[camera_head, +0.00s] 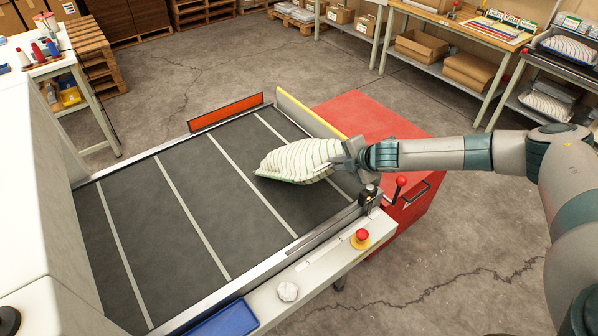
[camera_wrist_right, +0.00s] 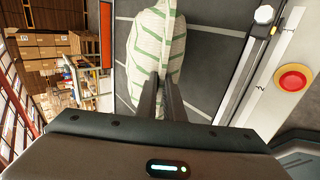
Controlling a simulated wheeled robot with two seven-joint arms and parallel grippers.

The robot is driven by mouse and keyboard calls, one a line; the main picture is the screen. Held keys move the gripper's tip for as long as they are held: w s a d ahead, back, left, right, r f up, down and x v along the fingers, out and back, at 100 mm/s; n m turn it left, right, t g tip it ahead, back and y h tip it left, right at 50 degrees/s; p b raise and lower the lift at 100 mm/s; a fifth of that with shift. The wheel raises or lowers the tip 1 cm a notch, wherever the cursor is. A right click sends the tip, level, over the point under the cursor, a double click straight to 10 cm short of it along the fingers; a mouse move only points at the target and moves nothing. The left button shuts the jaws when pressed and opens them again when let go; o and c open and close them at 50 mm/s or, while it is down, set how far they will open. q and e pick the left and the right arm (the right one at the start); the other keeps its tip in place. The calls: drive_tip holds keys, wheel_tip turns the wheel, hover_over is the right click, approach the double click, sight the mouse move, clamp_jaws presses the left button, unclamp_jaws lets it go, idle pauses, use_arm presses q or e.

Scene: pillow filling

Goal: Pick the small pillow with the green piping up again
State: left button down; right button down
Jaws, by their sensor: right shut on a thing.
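The small pillow (camera_head: 298,161) is white with green stripes and a green edge. It is at the far right part of the dark conveyor belt (camera_head: 180,225). My right gripper (camera_head: 346,158) is shut on the pillow's right end. In the right wrist view, the pillow (camera_wrist_right: 155,45) extends away from the two fingers of my right gripper (camera_wrist_right: 162,85), which pinch its near end. I cannot tell whether its underside touches the belt. My left gripper is not in view.
A red cabinet (camera_head: 365,118) stands behind the belt's right end, with a yellow guard (camera_head: 310,112) between. A red stop button (camera_head: 361,235) and a red-knobbed lever (camera_head: 400,182) are near the arm. A blue tray (camera_head: 225,320) lies at the front. The belt's left is clear.

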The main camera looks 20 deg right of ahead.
drive_tip(key=shift+g, duration=0.6)
wheel_tip(320, 180, up, 8)
drive_tip(key=shift+r, duration=0.3)
wheel_tip(320, 180, up, 10)
drive_tip(key=g, duration=0.1)
drive_tip(key=shift+r+h, duration=0.2)
drive_tip(key=shift+h, duration=0.2)
wheel_tip(320, 180, up, 7)
drive_tip(key=g+h, duration=0.1)
drive_tip(key=g, duration=0.3)
drive_tip(key=shift+f, duration=0.1)
drive_tip(key=shift+a+f, duration=0.1)
